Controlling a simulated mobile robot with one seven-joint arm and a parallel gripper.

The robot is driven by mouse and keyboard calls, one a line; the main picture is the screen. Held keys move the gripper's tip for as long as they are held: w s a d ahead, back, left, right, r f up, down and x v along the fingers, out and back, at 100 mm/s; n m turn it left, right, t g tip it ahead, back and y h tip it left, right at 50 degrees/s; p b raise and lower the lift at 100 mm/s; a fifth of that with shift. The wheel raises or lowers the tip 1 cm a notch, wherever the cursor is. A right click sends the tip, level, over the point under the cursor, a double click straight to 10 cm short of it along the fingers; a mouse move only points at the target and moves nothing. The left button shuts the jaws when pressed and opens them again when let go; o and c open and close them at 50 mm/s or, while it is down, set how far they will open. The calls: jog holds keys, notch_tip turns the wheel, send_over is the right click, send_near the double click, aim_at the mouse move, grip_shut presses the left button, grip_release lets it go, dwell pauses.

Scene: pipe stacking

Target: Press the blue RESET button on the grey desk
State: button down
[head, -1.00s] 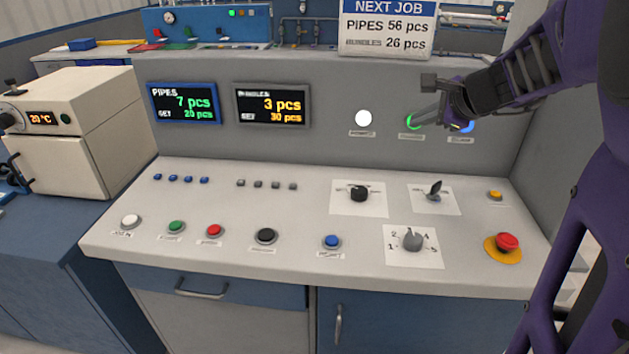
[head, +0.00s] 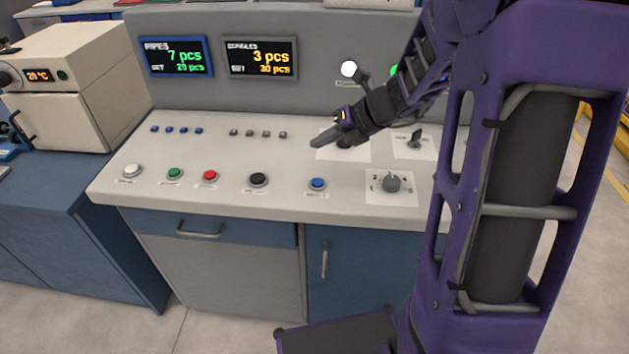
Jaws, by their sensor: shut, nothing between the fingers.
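The blue RESET button (head: 318,184) sits near the front of the grey desk (head: 222,203), between the black button and the grey rotary knob. Its label below is too small to read clearly. My gripper (head: 314,144) is shut and empty. It is over the desk, above and behind the blue button in the picture, apart from it. The gripper covers part of a black rotary switch on a white plate.
A black button (head: 258,180), a red button (head: 210,175) and a green button (head: 175,174) are to the left. A grey knob (head: 392,182) is at the right. Small blue and grey keys line the back. My arm hides the desk's right end.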

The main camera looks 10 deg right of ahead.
aim_at(321, 184)
jog(key=shift+f, duration=0.1)
notch_tip(321, 184, down, 8)
jog(key=b, duration=0.7)
jog(key=shift+b, duration=0.4)
jog(key=shift+f, duration=0.3)
dwell(1.2)
jog(key=shift+f, duration=0.45)
jog(key=shift+f+b, duration=0.4)
jog(key=shift+b, duration=0.05)
dwell(0.6)
jog(key=shift+r+p, duration=0.85)
jog(key=shift+p, duration=0.1)
